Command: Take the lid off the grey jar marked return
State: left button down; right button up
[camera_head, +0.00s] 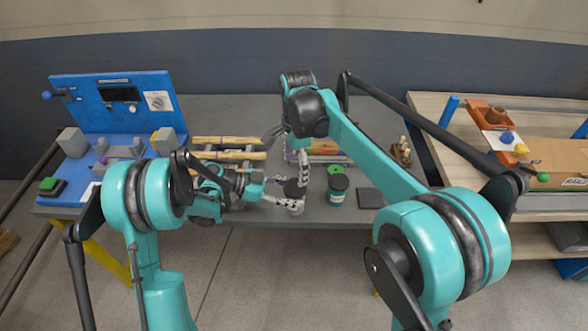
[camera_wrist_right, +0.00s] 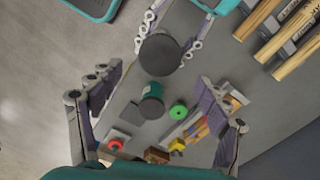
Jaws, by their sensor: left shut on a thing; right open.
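A round, dark-topped jar (camera_head: 292,188) stands near the table's front edge. My left gripper (camera_head: 286,197) is shut around it from the left. In the right wrist view its dark round lid (camera_wrist_right: 160,54) lies between the left gripper's fingers; its side and any marking are hidden. My right gripper (camera_head: 288,150) is open above and behind the jar, apart from it. In the right wrist view, its spread fingers (camera_wrist_right: 160,76) stand either side of the scene. A second jar with a dark lid and teal side (camera_head: 337,193) stands to the right; its lettering is too small to read.
A green round item (camera_head: 335,170) lies behind the second jar, and a dark square pad (camera_head: 370,198) to its right. Wooden spindles (camera_head: 228,141) lie on holders at the left. A blue station (camera_head: 115,110) stands far left. A wooden bench (camera_head: 540,120) stands right.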

aim_at(295, 186)
notch_tip(295, 186, down, 7)
jog(key=shift+f, duration=0.15)
jog(key=shift+c, duration=0.2)
jog(key=c, duration=1.2)
jog(key=o, duration=1.3)
